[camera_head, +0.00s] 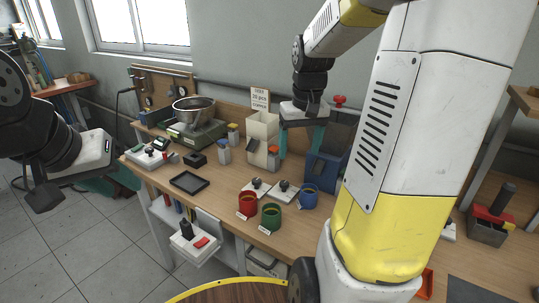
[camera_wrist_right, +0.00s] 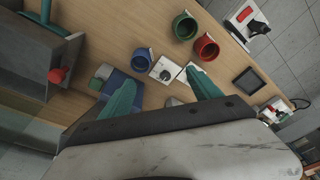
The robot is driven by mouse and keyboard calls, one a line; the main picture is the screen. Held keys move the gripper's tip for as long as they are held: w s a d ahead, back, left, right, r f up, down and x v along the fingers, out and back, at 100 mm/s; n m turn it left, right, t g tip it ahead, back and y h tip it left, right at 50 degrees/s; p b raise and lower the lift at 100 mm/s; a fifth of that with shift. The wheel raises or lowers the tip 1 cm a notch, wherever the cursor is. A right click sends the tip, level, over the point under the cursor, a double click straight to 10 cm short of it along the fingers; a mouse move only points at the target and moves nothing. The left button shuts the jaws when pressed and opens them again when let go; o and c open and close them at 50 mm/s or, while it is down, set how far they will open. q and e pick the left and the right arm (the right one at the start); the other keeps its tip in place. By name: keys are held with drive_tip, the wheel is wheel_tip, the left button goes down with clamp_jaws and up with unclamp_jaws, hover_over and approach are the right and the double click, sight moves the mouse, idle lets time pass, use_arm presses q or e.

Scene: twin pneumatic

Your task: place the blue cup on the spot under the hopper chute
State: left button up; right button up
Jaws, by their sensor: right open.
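The blue cup (camera_head: 309,197) stands upright on the bench, right of the green and red cups. It also shows in the right wrist view (camera_wrist_right: 141,60), beyond my fingertips. My right gripper (camera_head: 299,150) is open and empty above the back of the bench, its teal fingers apart; in the wrist view the fingers (camera_wrist_right: 162,88) straddle empty space. A beige hopper (camera_head: 262,130) stands at the back, partly beside the right gripper. A blue housing (camera_head: 327,165) stands right of it. I cannot make out the spot under the chute. My left gripper (camera_head: 75,165) is off the bench's left end; its jaws are unclear.
Red (camera_head: 247,204) and green (camera_head: 271,216) cups stand near the front edge. Two white plates with black knobs (camera_head: 257,186) lie behind them. A black tray (camera_head: 189,181) and a scale with a metal bowl (camera_head: 194,110) are at left. A red-topped knob (camera_wrist_right: 58,75) is near.

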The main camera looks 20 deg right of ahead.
drive_tip(key=s+a+r+n+t+y, duration=0.1)
drive_tip(key=s+a+r+t, duration=0.3)
drive_tip(key=s+a, duration=0.7)
drive_tip(key=s+r+y, duration=0.1)
drive_tip(key=s+r, duration=0.1)
drive_tip(key=s, duration=0.1)
drive_tip(key=shift+r, duration=0.2)
drive_tip(key=shift+c, duration=0.2)
idle(1.0)
